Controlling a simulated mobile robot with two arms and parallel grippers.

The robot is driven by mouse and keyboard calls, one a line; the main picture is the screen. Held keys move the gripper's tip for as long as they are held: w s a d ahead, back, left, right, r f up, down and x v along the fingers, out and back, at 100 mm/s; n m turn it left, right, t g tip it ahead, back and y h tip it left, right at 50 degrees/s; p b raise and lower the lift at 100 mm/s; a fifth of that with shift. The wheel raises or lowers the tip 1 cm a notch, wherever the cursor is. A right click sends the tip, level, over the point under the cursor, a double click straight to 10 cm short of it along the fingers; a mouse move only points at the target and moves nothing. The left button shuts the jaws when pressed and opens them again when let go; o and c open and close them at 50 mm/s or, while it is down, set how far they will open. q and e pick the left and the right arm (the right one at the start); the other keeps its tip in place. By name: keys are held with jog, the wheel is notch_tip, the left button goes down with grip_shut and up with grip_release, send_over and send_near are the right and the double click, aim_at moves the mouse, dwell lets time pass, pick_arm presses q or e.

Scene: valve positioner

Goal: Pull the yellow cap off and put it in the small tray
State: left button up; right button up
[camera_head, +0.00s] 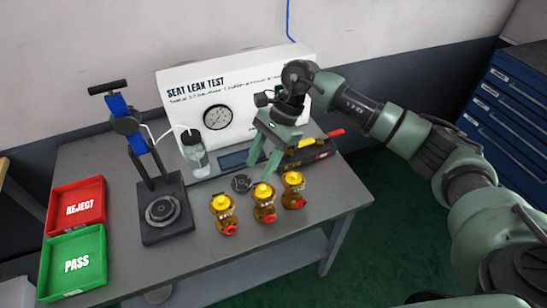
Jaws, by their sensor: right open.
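Three brass valves stand in a row near the table's front edge: the left one (226,216), the middle one (265,207) and the right one (295,192). Each has a yellow cap on top: left cap (221,202), middle cap (262,190) and right cap (292,178). Each also has a red piece low at its front. My right gripper (262,168) is open and points down, behind and above the middle valve, with nothing seen between its fingers. A dark tray (318,153) behind the right valve holds yellow and red-handled items; I cannot tell whether it is the small tray. My left gripper is out of view.
A red REJECT tray (77,206) and green PASS tray (73,264) lie at the left. A test stand (165,210), a bottle (195,156), a small dark disc (241,183) and the white SEAT LEAK TEST panel (240,90) stand around. The table front is partly clear.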

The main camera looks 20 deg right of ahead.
aim_at(264, 188)
jog(key=d, duration=0.1)
jog(key=d+h, duration=0.1)
jog(key=d, duration=0.1)
jog(key=shift+f+h, duration=0.3)
jog(key=p+x, duration=0.2)
jog(key=x, duration=0.3)
jog(key=shift+a+f+p, duration=0.2)
jog(key=shift+f+p, duration=0.1)
jog(key=shift+p, duration=0.05)
jog(key=shift+s+a+f, duration=0.1)
jog(key=shift+a+f, duration=0.1)
jog(key=shift+f, duration=0.4)
grip_shut()
jog(key=shift+s, duration=0.1)
jog(key=shift+s+f, duration=0.1)
jog(key=shift+f, duration=0.05)
dwell(0.4)
